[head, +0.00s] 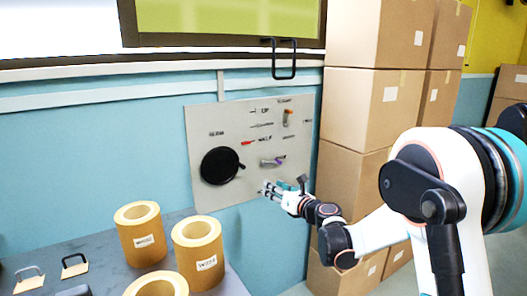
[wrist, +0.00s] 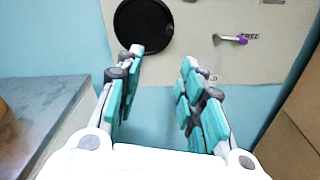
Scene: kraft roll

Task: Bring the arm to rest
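My gripper (head: 268,188) is held out in front of the lower right part of a pale wall panel in the head view. In the wrist view my gripper (wrist: 160,65) has its two teal-padded fingers spread apart, with nothing between them. My arm reaches in from the right, bent at the elbow. The panel (head: 205,120) carries a round black disc (head: 219,166), a purple-tipped lever (head: 272,162), an orange-tipped lever (head: 288,117) and a small red-handled part (head: 247,143). The disc (wrist: 143,27) and purple lever (wrist: 232,39) also show ahead of the fingers in the wrist view.
Stacked cardboard boxes (head: 365,107) stand right of the panel, close behind my arm. A black hook (head: 284,60) hangs above the panel.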

